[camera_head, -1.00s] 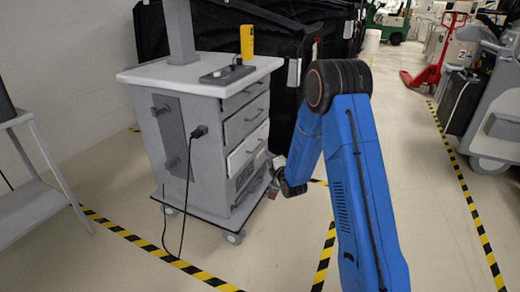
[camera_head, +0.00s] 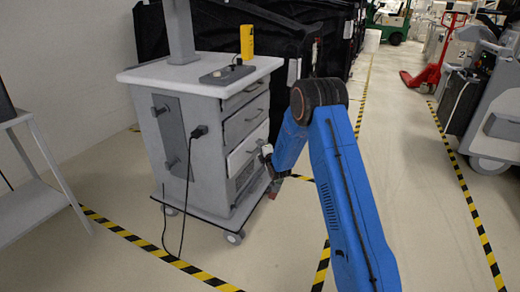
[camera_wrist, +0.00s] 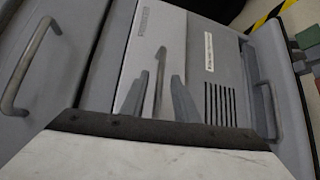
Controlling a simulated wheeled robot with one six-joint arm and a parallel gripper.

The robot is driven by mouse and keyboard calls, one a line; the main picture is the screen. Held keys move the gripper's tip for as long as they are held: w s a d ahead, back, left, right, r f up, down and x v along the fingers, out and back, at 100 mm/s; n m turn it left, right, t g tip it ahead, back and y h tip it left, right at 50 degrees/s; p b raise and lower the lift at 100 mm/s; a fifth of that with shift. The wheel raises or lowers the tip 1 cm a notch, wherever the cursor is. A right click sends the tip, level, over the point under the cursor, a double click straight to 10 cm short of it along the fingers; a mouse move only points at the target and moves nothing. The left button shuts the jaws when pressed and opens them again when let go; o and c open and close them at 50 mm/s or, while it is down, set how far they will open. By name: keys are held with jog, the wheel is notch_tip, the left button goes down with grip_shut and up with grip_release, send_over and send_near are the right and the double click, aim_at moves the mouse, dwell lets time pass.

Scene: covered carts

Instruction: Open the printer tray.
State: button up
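The printer (camera_wrist: 221,72) is a grey unit set into the front of a grey cart, with a vent grille and small labels. Its lighter panel, apparently the tray (camera_wrist: 150,40), shows in the wrist view and as a whitish front in the head view (camera_head: 246,148). A thin upright grey handle (camera_wrist: 160,75) stands on this panel. My gripper (camera_wrist: 160,92) is open, its two grey fingers on either side of the handle with gaps visible. Whether the fingertips touch the panel I cannot tell. In the head view my gripper (camera_head: 268,162) is small and partly hidden by my blue arm.
The cart (camera_head: 170,77) has drawers with bar handles above (camera_wrist: 28,65) and below (camera_wrist: 268,110) the printer. A yellow device (camera_head: 247,42) stands on top. A grey table (camera_head: 35,200) is at left, a black-covered cart (camera_head: 290,60) behind. The floor at front right is clear.

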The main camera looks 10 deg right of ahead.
jog(key=shift+c, duration=0.7)
grip_shut()
jog(key=s+d, duration=1.1)
jog(key=d, duration=0.4)
jog(key=shift+d, duration=0.2)
jog(key=shift+s, duration=0.1)
jog(key=shift+o, duration=0.7)
grip_release()
jog(key=s+d+r, duration=0.2)
jog(key=s, duration=1.5)
jog(key=shift+d+r, duration=0.2)
jog(key=shift+d, duration=0.1)
